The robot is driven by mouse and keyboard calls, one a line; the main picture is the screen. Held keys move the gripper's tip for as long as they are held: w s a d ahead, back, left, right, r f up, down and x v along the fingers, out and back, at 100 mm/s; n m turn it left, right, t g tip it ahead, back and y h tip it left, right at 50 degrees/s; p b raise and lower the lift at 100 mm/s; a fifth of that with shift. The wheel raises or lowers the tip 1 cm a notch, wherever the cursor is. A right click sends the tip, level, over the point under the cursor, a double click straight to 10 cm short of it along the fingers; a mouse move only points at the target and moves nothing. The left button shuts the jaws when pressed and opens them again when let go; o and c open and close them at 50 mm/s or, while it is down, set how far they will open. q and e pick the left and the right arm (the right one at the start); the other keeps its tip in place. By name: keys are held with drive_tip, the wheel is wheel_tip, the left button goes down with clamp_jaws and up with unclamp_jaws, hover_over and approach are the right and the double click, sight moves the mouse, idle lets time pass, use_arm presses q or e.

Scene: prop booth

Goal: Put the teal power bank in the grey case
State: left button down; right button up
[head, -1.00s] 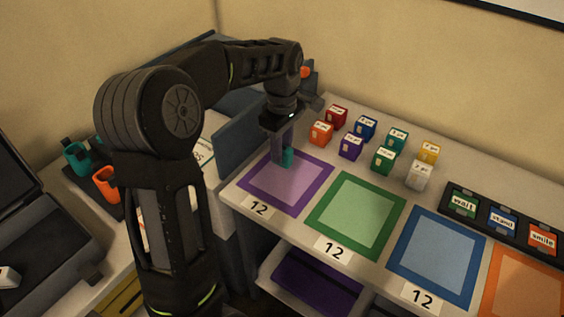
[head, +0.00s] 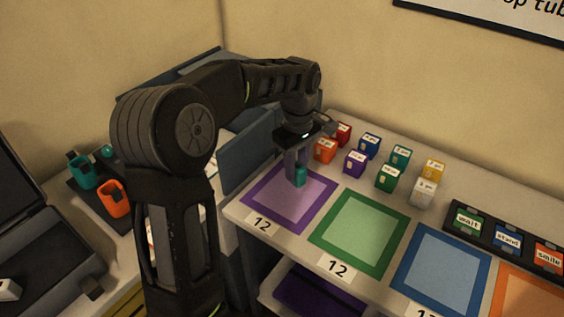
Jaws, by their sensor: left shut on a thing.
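My left gripper (head: 297,163) points down over the purple-bordered mat (head: 258,222) on the table at the centre. It is shut on a small teal block, which I take as the teal power bank (head: 300,177); the fingers hide part of it. I cannot tell whether the block touches the mat. The grey case (head: 72,298) stands open at the lower left, lid raised, cut off by the picture edge. A small white item (head: 8,290) lies in it. My right gripper is not in view.
Several small labelled blocks, such as a red one (head: 341,133), stand behind the mats. Green (head: 327,240) and blue (head: 401,268) bordered mats lie to the right, near a dark tray of word tiles (head: 490,246). Teal (head: 80,172) and orange (head: 114,197) holders stand beside the case.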

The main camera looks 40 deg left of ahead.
use_arm(q)
drive_tip(key=w+d+f+m, duration=0.1)
drive_tip(key=d+f+m, duration=0.1)
drive_tip(key=d+m, duration=0.2)
drive_tip(key=w+d+f+m, duration=0.1)
drive_tip(key=d+f+m, duration=0.1)
drive_tip(key=d+m, duration=0.3)
drive_tip(key=w+d+f+m, duration=0.1)
drive_tip(key=d+m, duration=0.4)
drive_tip(key=shift+d+f+m, duration=0.2)
drive_tip(key=shift+f+m, duration=0.1)
drive_tip(key=shift+f, duration=0.1)
drive_tip(key=shift+d+f+m, duration=0.15)
drive_tip(key=shift+d+m, duration=0.15)
drive_tip(key=shift+m, duration=0.1)
drive_tip(key=shift+s, duration=0.1)
